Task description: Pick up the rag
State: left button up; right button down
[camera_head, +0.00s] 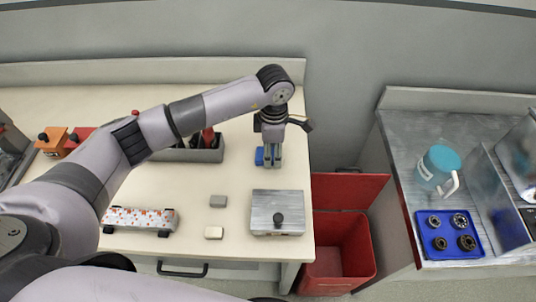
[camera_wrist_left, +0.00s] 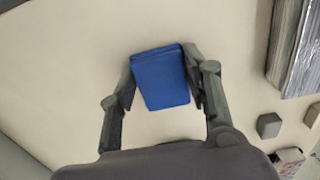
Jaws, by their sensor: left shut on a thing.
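The rag is a small folded blue block-like cloth (camera_wrist_left: 161,78), seen in the left wrist view between my left fingers. It also shows as a blue patch in the head view (camera_head: 260,156), partly covered by the fingers. My left gripper (camera_head: 269,163) is shut on the rag, with one finger against each side. It points down at the right part of the cream worktop (camera_head: 185,248). Whether the rag touches the worktop I cannot tell. My right gripper is not in view.
A grey bin (camera_head: 207,155) with tools stands behind my left arm. A metal plate with a black knob (camera_head: 277,216), two small blocks (camera_head: 217,201) and a patterned roll-like item (camera_head: 140,218) lie in front. A red open bin (camera_head: 342,252) stands right of the worktop's edge.

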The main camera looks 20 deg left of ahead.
aim_at(273, 153)
pick_arm(q)
jog(key=shift+c, duration=1)
jog(key=shift+r, duration=0.1)
jog(key=shift+r, duration=0.65)
notch_tip(273, 153, up, 19)
jog(key=b, duration=0.2)
jog(key=shift+f+b, duration=0.2)
jog(key=shift+b, duration=0.2)
